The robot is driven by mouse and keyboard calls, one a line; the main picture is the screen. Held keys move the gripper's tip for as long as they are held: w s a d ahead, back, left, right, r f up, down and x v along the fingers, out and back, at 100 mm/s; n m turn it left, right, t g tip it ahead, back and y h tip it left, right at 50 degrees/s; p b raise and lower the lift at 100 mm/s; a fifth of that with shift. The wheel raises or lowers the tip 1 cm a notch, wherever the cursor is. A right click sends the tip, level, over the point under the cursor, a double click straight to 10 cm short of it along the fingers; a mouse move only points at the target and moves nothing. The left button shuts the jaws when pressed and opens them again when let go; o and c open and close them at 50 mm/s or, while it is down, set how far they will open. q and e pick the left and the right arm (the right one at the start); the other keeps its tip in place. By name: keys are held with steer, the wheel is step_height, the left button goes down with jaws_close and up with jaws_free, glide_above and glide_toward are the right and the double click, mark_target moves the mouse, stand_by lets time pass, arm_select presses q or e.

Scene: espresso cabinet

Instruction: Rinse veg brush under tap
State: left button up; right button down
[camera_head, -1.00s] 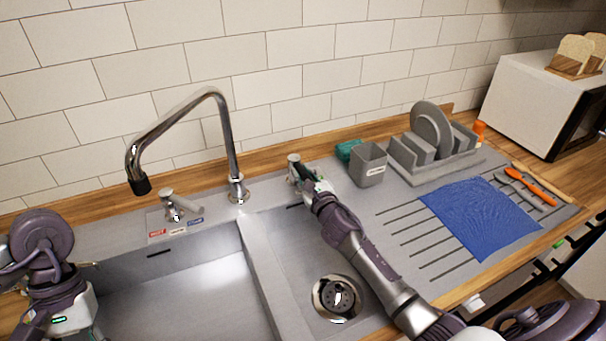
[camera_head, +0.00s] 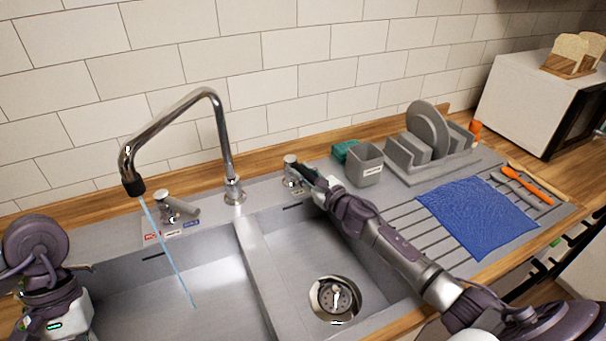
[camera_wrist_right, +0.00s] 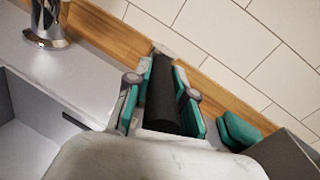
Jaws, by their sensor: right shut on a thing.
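A thin stream of water (camera_head: 172,240) runs from the black-tipped spout of the tall chrome tap (camera_head: 215,110) into the left basin (camera_head: 130,305). My right gripper (camera_head: 305,172) is behind the right basin, beside a short chrome fitting (camera_head: 290,162). In the right wrist view its fingers are shut on a dark cylindrical handle (camera_wrist_right: 162,95); I cannot tell what it belongs to. A lever valve (camera_head: 178,208) with red and blue labels stands behind the left basin. I cannot make out a veg brush for sure. My left arm shows at lower left, its gripper out of view.
An orange-handled utensil (camera_head: 528,186) lies on the drainer beside a blue cloth (camera_head: 480,218). A grey cup (camera_head: 365,165), green sponge (camera_head: 343,150) and dish rack with a plate (camera_head: 425,128) stand at the back. The right basin (camera_head: 290,240) is empty.

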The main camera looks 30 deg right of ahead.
steer(key=c, duration=1)
jaws_free()
steer(key=shift+s, duration=0.15)
steer(key=s+d, duration=0.2)
steer(key=s, duration=0.9)
steer(key=shift+s, duration=0.3)
